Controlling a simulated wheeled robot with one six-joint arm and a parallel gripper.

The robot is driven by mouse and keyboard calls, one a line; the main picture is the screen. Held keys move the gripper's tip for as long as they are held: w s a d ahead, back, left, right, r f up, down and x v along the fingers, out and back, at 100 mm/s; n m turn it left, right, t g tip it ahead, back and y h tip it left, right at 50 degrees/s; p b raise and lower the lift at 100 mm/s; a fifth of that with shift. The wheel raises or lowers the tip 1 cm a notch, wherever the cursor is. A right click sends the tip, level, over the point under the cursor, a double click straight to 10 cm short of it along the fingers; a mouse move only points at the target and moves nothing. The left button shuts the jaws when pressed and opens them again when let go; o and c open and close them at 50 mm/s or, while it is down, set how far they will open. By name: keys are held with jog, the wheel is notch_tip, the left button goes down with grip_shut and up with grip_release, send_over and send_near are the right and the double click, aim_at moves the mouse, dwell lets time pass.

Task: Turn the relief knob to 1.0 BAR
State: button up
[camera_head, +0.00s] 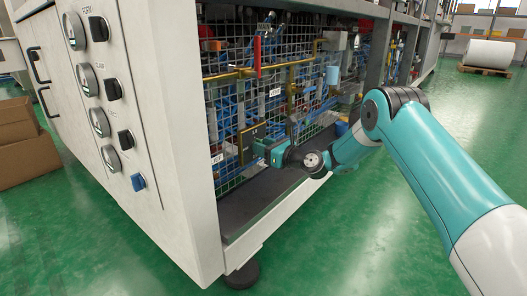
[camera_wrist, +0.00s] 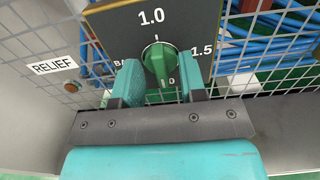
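The relief knob (camera_wrist: 160,62) is green and round with a raised grip, on a dark panel (camera_wrist: 205,20) with a gold edge. The grip stands near upright, slightly tilted, just under the white tick below the "1.0" label. "1.5" is at the right; "BA" shows at the left, partly hidden. My gripper (camera_wrist: 162,78) has one teal finger on each side of the knob, very close to it. I cannot tell whether they press on it. In the head view my gripper (camera_head: 264,150) is at the panel (camera_head: 249,138), and the knob is hidden.
A "RELIEF" tag (camera_wrist: 51,65) is left of the panel. Wire mesh (camera_wrist: 85,35) with blue hoses lies behind. A dark ledge (camera_wrist: 285,110) runs below. The cabinet (camera_head: 165,110) with several dials is at the left. A red lever (camera_head: 257,56) is above.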

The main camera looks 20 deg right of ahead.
jog(key=shift+w+a, duration=0.1)
jog(key=shift+w, duration=0.05)
grip_shut()
